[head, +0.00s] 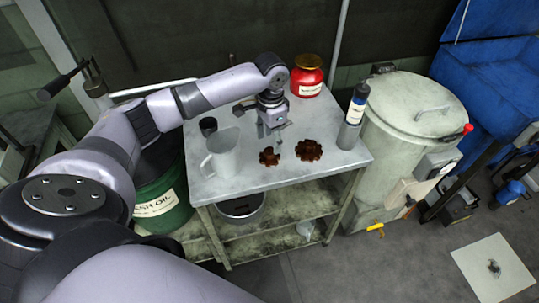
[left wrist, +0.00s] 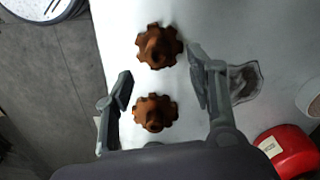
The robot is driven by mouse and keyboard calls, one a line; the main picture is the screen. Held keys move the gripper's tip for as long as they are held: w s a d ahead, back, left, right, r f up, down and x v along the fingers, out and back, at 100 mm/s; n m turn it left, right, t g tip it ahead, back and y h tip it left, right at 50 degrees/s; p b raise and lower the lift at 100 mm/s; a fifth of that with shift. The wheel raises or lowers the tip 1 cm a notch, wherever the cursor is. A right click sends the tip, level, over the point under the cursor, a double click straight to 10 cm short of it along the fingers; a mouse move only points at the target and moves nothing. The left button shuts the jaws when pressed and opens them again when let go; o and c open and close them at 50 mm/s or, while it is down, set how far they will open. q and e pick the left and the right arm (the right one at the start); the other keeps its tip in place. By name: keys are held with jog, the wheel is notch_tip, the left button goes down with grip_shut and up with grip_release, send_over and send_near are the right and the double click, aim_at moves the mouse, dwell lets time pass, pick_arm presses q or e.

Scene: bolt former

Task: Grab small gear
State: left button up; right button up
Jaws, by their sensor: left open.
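Two brown toothed gears lie on the metal table. The small gear (head: 269,157) is the left one in the head view, beside the larger gear (head: 308,150). My left gripper (head: 277,128) is open and empty, pointing down just behind the gears. In the left wrist view its spread fingers (left wrist: 160,65) frame the space over both gears. By layout, the upper gear (left wrist: 159,46) there is the small one and the lower gear (left wrist: 155,112) the larger, though they look similar in size. Neither gear is held. My right gripper is out of view.
A grey jug (head: 222,155) and a black cup (head: 208,126) stand on the table left of the gripper. A red jar (head: 306,80) is at the back and a bottle (head: 354,112) at the right. The table's front strip is clear. A large drum (head: 415,105) stands right.

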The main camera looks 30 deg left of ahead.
aim_at(269, 150)
pick_arm(q)
jog(key=f, duration=0.4)
jog(key=shift+s+a+f+p, duration=0.15)
jog(key=shift+s+f+p, duration=0.1)
jog(key=shift+f+p, duration=0.1)
grip_shut()
dwell(0.4)
jog(key=shift+r, duration=0.1)
